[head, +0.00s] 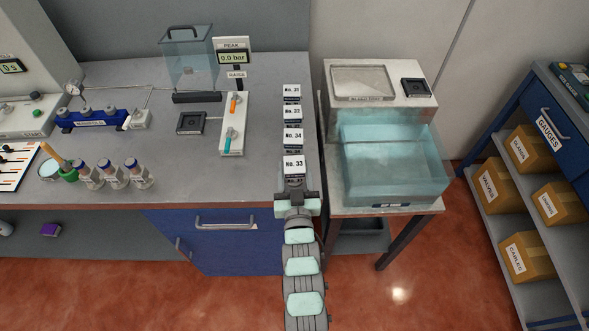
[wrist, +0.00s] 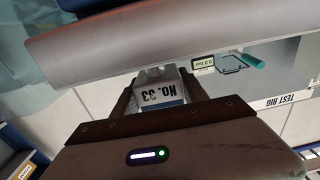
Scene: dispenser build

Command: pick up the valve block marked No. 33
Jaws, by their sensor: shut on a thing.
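Whether the block touches the bench or is raised cannot be told.
A valve panel (head: 233,124) stands left of the row. A clear water tank (head: 394,165) stands right on a side table.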

